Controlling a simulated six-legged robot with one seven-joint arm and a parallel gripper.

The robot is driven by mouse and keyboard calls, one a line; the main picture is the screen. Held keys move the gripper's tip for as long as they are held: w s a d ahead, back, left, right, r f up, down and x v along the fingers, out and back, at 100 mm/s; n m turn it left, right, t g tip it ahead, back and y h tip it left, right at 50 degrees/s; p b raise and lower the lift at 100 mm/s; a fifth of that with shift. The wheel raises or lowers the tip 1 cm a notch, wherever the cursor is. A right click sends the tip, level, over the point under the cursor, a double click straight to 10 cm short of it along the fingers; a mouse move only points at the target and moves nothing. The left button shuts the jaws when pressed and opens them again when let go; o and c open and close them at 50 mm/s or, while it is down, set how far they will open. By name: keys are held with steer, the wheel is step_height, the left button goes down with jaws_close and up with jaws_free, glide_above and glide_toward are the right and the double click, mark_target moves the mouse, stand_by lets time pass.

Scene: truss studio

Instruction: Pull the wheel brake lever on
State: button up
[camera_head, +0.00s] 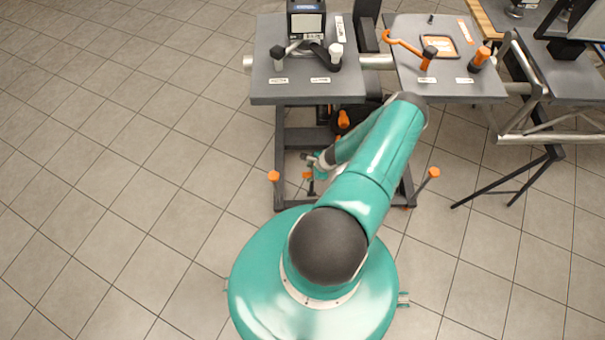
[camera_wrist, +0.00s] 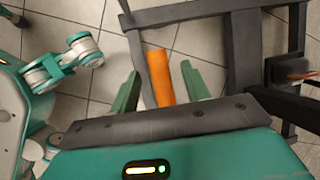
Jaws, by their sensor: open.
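An orange lever handle (camera_wrist: 160,78) shows in the wrist view, lying between the two green fingers of my gripper (camera_wrist: 162,88). The fingers are apart, with a gap visible on each side of the handle, the left one narrower. A dark grey bar runs along the handle's left side. In the head view my gripper (camera_head: 317,170) is low in front of the cart's base, beside a small orange-topped piece (camera_head: 307,176) that looks like the same lever. My arm and hand partly hide this area, and the handle's lower end is hidden in the wrist view.
The cart's dark frame (camera_wrist: 245,45) is close on the right in the wrist view. Orange-capped posts stand at its left (camera_head: 273,176) and right (camera_head: 434,173). Grey worktops (camera_head: 300,90) with levers lie above. Open tiled floor (camera_head: 120,170) is to the left.

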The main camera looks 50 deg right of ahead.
mark_target(305, 176)
steer(key=x, duration=0.6)
steer(key=shift+f, duration=0.3)
steer(key=shift+c, duration=0.2)
jaws_close()
